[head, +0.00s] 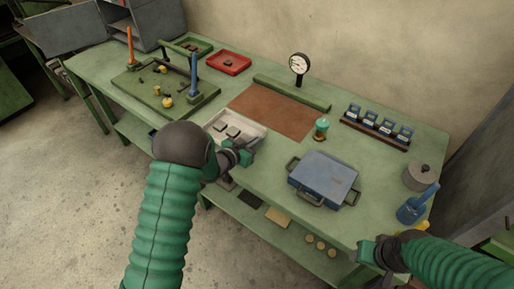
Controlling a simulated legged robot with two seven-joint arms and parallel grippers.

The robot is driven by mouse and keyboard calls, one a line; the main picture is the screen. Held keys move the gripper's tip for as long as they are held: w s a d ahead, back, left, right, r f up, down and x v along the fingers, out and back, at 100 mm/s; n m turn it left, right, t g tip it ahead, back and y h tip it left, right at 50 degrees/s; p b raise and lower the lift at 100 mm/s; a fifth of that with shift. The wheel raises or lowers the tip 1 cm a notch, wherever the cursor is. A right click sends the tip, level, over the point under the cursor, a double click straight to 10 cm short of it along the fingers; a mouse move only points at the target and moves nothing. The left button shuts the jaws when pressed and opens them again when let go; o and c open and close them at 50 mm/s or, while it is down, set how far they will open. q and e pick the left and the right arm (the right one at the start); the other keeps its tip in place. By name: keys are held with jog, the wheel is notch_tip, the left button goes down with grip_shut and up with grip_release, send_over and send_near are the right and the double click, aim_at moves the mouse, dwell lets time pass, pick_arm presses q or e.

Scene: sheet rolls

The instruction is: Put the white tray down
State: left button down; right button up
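The white tray (250,131) is a shallow tray near the table's front edge, left of the blue lidded box, with a few small dark pieces in it. My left gripper (241,151) is at the tray's near right rim and appears shut on it. I cannot tell whether the tray's underside touches the table. My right gripper (372,252) is by the table's front right edge, away from the tray, with nothing visible in it. Its finger opening is too small to make out.
A brown mat (272,111) lies behind the tray. The blue box (323,177) with handles and a teal-topped jar (321,128) stand to its right. A green board (160,88) with posts is at the left. A red tray (229,63) is at the back.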

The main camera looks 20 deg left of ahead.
pick_arm(q)
jog(key=shift+w+d+f, duration=0.1)
jog(key=shift+d+f, duration=0.05)
jog(key=shift+d, duration=0.25)
jog(key=f, duration=0.3)
jog(key=shift+a+f, duration=0.15)
jog(key=shift+a, duration=0.15)
jog(key=shift+d, duration=0.1)
jog(key=c, duration=1.6)
grip_release()
jog(key=shift+c, duration=0.2)
